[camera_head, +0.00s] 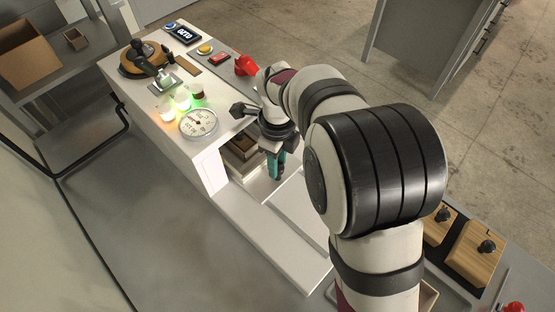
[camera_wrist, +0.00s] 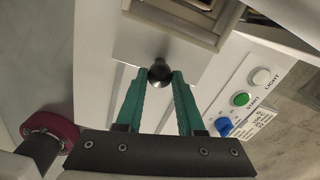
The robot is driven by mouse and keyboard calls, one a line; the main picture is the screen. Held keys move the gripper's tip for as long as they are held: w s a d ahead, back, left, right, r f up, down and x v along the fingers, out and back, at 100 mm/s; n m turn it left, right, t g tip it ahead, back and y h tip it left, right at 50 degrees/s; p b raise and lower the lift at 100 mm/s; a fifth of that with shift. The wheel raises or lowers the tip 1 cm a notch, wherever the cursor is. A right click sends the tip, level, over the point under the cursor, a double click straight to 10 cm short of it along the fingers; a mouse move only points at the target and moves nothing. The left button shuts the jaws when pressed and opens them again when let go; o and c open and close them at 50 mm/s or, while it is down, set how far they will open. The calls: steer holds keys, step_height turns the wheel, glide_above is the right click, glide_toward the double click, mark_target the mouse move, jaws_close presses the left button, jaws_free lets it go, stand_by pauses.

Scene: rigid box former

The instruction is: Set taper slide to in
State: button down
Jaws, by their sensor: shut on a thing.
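My gripper (camera_head: 276,166) has teal fingers and points down at the front opening of the white machine. In the wrist view my gripper (camera_wrist: 160,78) is shut on a round black knob (camera_wrist: 159,70), with one fingertip on each side of it. The knob sits at the edge of a pale plate (camera_wrist: 128,42), which looks like the taper slide; no label on it is readable. A cream frame-like part (camera_wrist: 180,14) stands just beyond the knob. In the head view the knob is hidden by the gripper.
The machine top carries a dial gauge (camera_head: 198,122), lit lamps (camera_head: 182,100), a lever (camera_head: 150,62), a display (camera_head: 184,33) and a red knob (camera_head: 245,65). The wrist view shows a green start button (camera_wrist: 240,99), a white light button (camera_wrist: 262,76) and a blue switch (camera_wrist: 224,126).

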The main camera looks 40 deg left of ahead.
stand_by(0.3)
steer(key=shift+a, duration=2.05)
steer(key=c, duration=0.5)
jaws_free()
steer(key=shift+r, duration=0.15)
step_height(320, 180, up, 16)
steer(key=shift+f, duration=0.2)
